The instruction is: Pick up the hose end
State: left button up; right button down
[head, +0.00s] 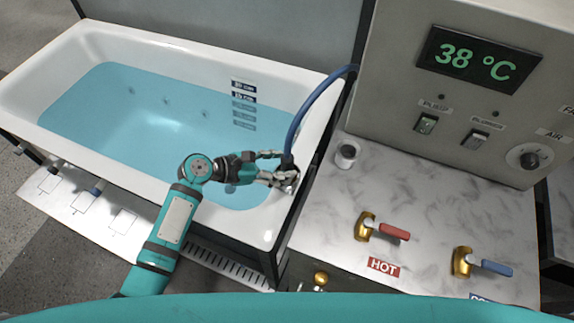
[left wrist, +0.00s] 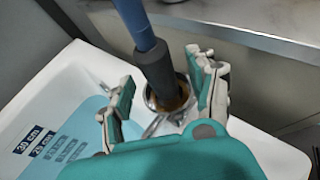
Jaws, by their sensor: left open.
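The hose end is a dark grey sleeve (head: 287,161) on a blue hose (head: 318,100), standing at the tub's right rim. In the left wrist view the hose end (left wrist: 156,68) points down into a round metal fitting (left wrist: 183,95). My left gripper (head: 282,168) is open at the hose end. In the left wrist view its fingers (left wrist: 163,78) are spread on either side of the sleeve, with visible gaps. Whether the sleeve is fixed in the fitting cannot be told. My right gripper is not in view.
The white bathtub (head: 120,40) holds blue water. A marbled counter (head: 420,185) to the right carries a small white cup-like item (head: 346,154), a red-handled hot valve (head: 382,229) and a blue-handled valve (head: 482,263). A control box (head: 470,90) reads 38 °C.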

pick_arm(q)
jog(key=x, duration=0.2)
jog(key=shift+w+d, duration=0.15)
jog(key=shift+d, duration=0.05)
grip_shut()
